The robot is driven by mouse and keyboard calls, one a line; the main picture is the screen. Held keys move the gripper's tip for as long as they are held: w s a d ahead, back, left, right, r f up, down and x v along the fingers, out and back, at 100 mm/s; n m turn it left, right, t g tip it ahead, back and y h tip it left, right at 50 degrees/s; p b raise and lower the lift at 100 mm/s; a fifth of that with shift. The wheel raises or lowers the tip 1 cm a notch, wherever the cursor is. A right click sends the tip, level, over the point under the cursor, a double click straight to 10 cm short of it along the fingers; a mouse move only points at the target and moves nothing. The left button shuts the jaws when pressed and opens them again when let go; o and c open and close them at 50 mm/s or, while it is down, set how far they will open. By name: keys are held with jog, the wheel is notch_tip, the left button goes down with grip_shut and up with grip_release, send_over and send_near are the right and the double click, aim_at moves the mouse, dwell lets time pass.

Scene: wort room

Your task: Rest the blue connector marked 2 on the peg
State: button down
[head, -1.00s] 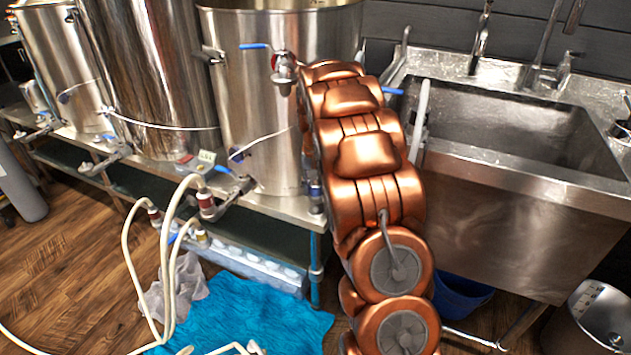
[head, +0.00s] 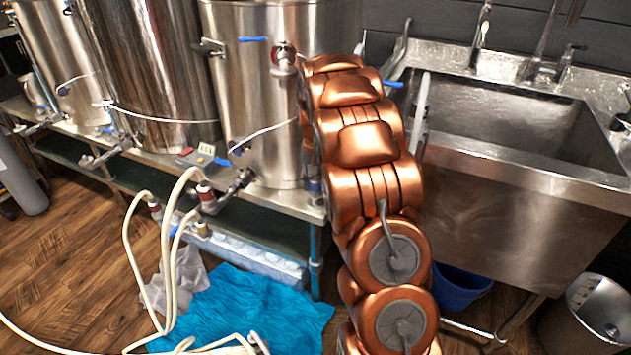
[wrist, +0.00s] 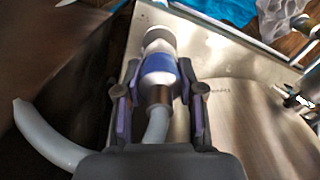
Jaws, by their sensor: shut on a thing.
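The blue connector (wrist: 158,68) is between the fingers of my gripper (wrist: 158,95) in the wrist view. It has a blue band and a pale end pointing away from me, with a grey hose (wrist: 157,125) behind it. My gripper is shut on it, above or beside a steel surface. The mark 2 is not readable. In the head view my copper arm hides the gripper and the connector. I cannot make out the peg in either view.
Steel kettles (head: 255,110) stand on a metal bench left of my arm. A steel sink (head: 520,125) is to the right. Pale hoses (head: 165,250) hang from valves over the floor near a blue cloth (head: 250,312). A bin (head: 585,315) stands at lower right.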

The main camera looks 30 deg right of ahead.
jog(key=shift+f, duration=1.3)
dwell(0.6)
jog(key=c, duration=0.6)
grip_release()
jog(key=shift+c, duration=0.2)
jog(key=shift+r, duration=0.1)
notch_tip(320, 180, up, 12)
jog(key=shift+f, duration=0.1)
